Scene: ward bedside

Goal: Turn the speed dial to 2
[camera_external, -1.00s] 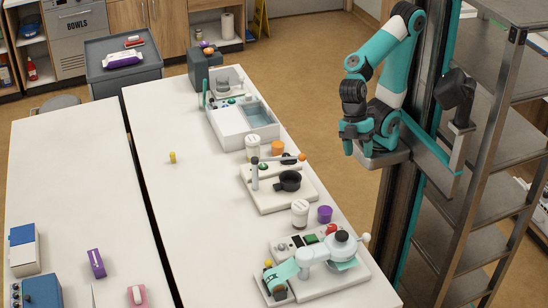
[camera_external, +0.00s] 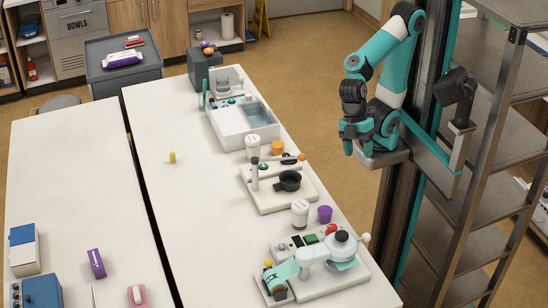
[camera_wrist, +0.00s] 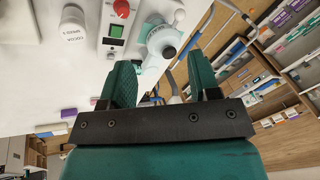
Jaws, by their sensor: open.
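A pale bench machine (camera_external: 318,258) stands at the near end of the right-hand white table. On its panel are a red knob (camera_external: 331,229), a green display (camera_external: 310,238) and a small grey knob (camera_external: 282,247). In the wrist view the red knob (camera_wrist: 121,8) sits beside the green display (camera_wrist: 116,31). I cannot read any dial marks or tell which knob is the speed dial. My gripper (camera_external: 355,148) hangs beyond the table's right edge, well away from the panel. In the wrist view its two fingers (camera_wrist: 163,75) are apart with nothing between them.
White jars (camera_external: 300,213), a purple cup (camera_external: 325,214) and a hotplate with a black pan (camera_external: 288,181) stand along the same table. A basin unit (camera_external: 240,135) is at its far end. A metal rack (camera_external: 490,160) stands right of my arm. The table's left half is mostly clear.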

